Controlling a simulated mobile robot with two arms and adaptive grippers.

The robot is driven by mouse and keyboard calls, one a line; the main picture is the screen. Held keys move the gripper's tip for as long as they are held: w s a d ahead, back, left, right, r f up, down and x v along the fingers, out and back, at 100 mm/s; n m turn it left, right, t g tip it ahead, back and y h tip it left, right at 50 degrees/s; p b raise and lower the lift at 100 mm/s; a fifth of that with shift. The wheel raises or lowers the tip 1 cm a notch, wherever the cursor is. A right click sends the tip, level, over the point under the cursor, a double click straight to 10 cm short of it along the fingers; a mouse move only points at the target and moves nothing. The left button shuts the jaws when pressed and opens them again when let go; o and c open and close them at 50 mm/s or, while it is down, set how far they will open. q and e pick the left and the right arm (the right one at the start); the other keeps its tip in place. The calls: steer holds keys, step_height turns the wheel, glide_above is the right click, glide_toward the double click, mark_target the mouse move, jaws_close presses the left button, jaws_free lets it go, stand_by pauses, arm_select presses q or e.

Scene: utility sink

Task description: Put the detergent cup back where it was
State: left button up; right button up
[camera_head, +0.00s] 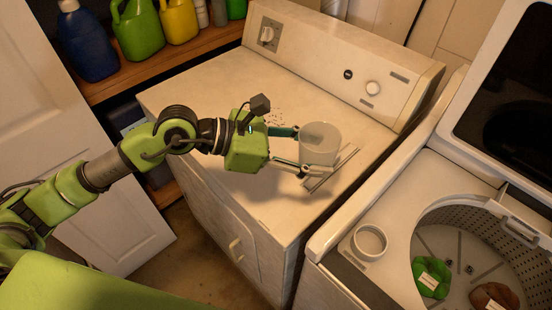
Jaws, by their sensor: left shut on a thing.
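A pale, translucent detergent cup (320,143) is upright over the top of the white dryer (215,95). My left gripper (300,152) reaches in from the left and is shut on the cup, with one finger on its far side and one on its near side. I cannot tell whether the cup touches the dryer top. A thin, flat rectangular piece (345,163) lies under and beside the cup. My right gripper is not in view.
At the right, the open washer (400,190) has a round white ring (369,242) at its front left corner. Green (430,276) and brown (494,298) items lie in its drum. Several bottles, including a blue jug (88,45), stand on a wooden shelf at upper left. The dryer's control panel (330,60) rises behind.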

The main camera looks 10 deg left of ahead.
arm_select(q)
steer(key=w+a+f+p, duration=0.1)
steer(key=w+a+f, duration=0.3)
steer(key=w+a+f+p, duration=0.1)
steer(key=w+a+f, duration=0.3)
steer(key=a, duration=0.1)
steer(key=shift+f, duration=0.1)
steer(key=shift+w+a+f+p, duration=0.2)
steer(key=shift+w+f, duration=0.05)
steer(key=shift+f, duration=0.15)
steer(key=shift+w+a+f+p, duration=0.15)
steer(key=shift+w+a+f, duration=0.05)
steer(key=shift+f, duration=0.15)
step_height(320, 180, down, 2)
steer(key=shift+f+p, duration=0.1)
steer(key=shift+p, duration=0.65)
steer(key=shift+f, duration=0.35)
steer(key=shift+s, duration=0.1)
